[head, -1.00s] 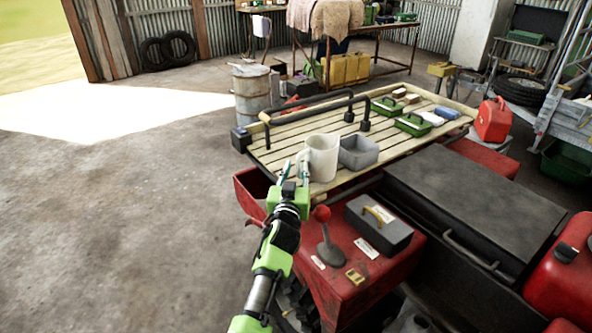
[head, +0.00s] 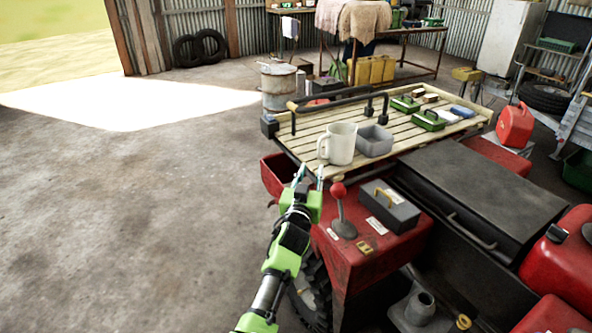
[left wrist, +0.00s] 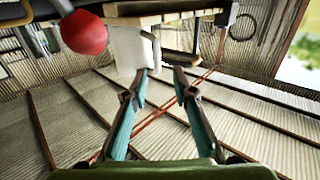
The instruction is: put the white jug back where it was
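The white jug (head: 342,145) stands upright on the slatted wooden rack (head: 300,143), near its front left edge, with its handle towards the left. My left gripper (head: 309,172) is below and left of the jug in the head view, just off the rack's edge. Its two fingers are apart with nothing between them. In the left wrist view the open fingers (left wrist: 160,73) point towards the jug (left wrist: 128,50), its handle beyond the tips. My right gripper is not in view.
A grey open bin (head: 374,142) stands right beside the jug. A black rail (head: 335,103) runs along the rack's far side. A lever with a red knob (head: 338,189) and a grey box (head: 389,205) are close to my left gripper. The floor at left is clear.

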